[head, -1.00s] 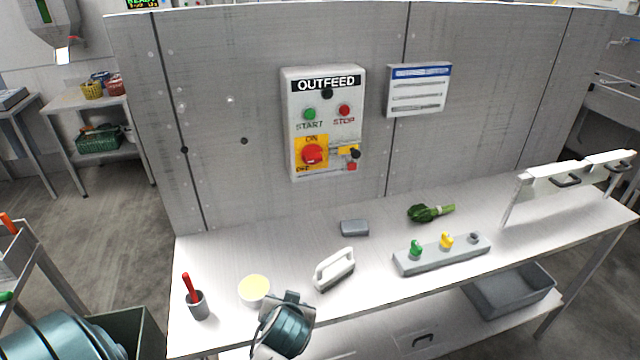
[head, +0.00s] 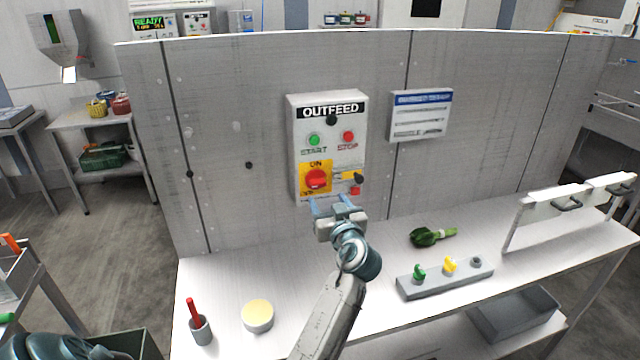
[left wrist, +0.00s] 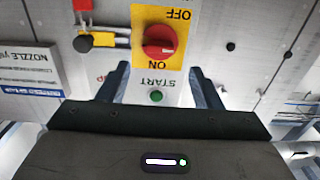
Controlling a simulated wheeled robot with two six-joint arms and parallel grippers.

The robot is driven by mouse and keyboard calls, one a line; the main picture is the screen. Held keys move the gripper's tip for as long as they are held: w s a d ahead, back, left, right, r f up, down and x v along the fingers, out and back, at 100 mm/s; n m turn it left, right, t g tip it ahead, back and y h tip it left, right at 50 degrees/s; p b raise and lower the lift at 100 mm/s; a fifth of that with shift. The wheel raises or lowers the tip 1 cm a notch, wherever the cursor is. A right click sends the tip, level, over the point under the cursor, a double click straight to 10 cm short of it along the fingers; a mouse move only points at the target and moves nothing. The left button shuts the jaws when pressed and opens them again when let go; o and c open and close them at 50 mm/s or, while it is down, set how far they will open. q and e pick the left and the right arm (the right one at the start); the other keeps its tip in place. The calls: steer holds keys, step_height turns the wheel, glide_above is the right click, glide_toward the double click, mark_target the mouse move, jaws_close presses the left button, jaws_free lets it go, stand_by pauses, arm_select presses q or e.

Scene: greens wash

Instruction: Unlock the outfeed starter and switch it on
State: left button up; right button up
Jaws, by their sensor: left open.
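The OUTFEED starter box (head: 328,111) is on the grey wall panel. Its red rotary switch (head: 316,179) sits on a yellow ON/OFF plate; it also shows upside down in the left wrist view (left wrist: 159,42). Right of the switch is a yellow bar (head: 347,175) with a black knob (head: 359,179) and a small red piece (head: 355,190) below. The bar (left wrist: 108,38) and knob (left wrist: 84,43) also show in the left wrist view. The green START button (head: 314,140) is above the switch. My left gripper (head: 335,202) is open and empty, just below the box, its fingers pointing at the wall.
A white notice (head: 420,114) hangs right of the box. On the table (head: 225,285) are a cup with a red-handled tool (head: 200,328), a round tub (head: 257,317), bundled greens (head: 430,237) and a grey block with green and yellow knobs (head: 445,280). My arm crosses the table's middle.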

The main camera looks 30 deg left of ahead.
mark_target(319, 186)
arm_select(q)
steer(key=p+x, duration=0.2)
steer(key=x, duration=0.4)
steer(key=shift+w+a+r+p, duration=0.1)
steer(key=shift+w+a+p, duration=0.1)
steer(key=shift+p, duration=0.2)
steer(key=shift+w+a+f, duration=0.2)
steer(key=shift+w+a, duration=0.25)
steer(key=c, duration=1)
